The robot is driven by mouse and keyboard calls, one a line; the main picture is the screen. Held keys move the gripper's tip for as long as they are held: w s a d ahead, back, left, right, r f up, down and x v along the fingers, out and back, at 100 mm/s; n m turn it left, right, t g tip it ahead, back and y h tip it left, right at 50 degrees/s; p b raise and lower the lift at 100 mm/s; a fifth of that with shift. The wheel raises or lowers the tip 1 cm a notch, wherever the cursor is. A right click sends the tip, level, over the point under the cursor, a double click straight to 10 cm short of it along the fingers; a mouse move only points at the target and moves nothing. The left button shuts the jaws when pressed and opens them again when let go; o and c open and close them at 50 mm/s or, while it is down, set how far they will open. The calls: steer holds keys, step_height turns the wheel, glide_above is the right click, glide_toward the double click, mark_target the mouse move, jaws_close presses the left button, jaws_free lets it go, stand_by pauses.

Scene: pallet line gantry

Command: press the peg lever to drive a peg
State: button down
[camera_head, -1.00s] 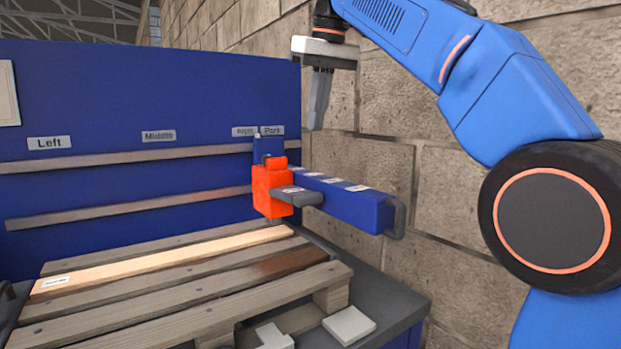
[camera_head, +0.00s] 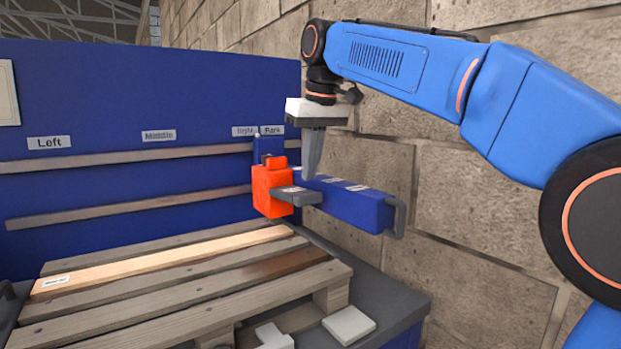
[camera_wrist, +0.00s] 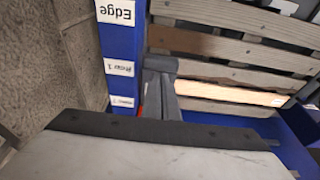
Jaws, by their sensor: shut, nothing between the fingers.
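The peg lever (camera_head: 300,197) is a dark grey bar sticking out from the orange peg head (camera_head: 270,188), which sits on a blue beam (camera_head: 350,203). My gripper (camera_head: 309,178) is shut and empty, fingers pointing down. Its tips are just above or behind the lever's outer end; I cannot tell whether they touch. In the wrist view the gripper body covers the bottom, and grey shapes of finger and lever overlap beside the blue beam (camera_wrist: 122,50), which carries labels including "Edge".
A wooden pallet (camera_head: 190,290) with one lighter board (camera_head: 160,262) lies below left. The blue back panel (camera_head: 150,95) carries the labels Left, Middle, Right and Park. A block wall (camera_head: 480,200) stands close on the right. Pale blocks (camera_head: 348,325) lie at the front.

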steer(key=shift+d+f, duration=0.1)
steer(key=shift+f, duration=1.15)
steer(key=shift+s+f, duration=0.1)
